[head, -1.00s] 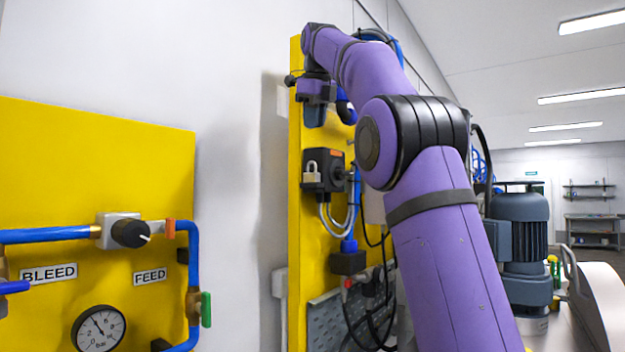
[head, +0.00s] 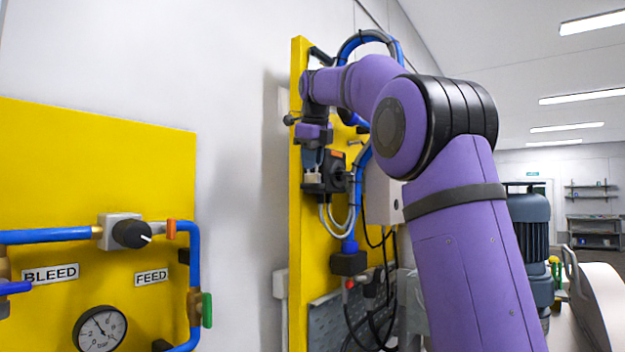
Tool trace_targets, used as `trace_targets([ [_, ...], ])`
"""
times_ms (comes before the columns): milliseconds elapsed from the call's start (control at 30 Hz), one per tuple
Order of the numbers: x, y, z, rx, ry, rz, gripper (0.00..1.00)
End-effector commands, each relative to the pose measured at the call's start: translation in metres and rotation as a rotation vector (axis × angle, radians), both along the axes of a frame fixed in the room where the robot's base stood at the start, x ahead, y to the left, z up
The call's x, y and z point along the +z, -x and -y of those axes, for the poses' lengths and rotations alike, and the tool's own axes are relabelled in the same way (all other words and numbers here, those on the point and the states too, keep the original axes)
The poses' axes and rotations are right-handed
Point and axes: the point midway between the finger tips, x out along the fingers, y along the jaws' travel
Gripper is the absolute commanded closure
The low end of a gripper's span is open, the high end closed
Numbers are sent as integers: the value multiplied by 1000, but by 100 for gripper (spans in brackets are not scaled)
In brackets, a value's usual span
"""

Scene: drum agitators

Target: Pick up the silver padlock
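The silver padlock (head: 313,178) hangs on the front of a dark switch box (head: 338,172) on the narrow yellow panel.
The yellow panel (head: 297,235) carries blue hoses, grey cables and a grey box (head: 383,195) behind my arm. At the left, another yellow board (head: 95,180) holds blue pipes and a pressure gauge (head: 100,329). A grey motor (head: 528,235) stands at right.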

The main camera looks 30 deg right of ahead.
Motion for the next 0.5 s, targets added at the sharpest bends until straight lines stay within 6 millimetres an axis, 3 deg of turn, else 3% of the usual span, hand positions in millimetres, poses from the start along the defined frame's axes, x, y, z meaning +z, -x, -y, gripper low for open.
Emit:
trace_targets([
  [233,-2,-1,0,0,1,0,80],
  [333,-2,-1,0,0,1,0,100],
  [500,-2,-1,1,0,1,0,100],
])
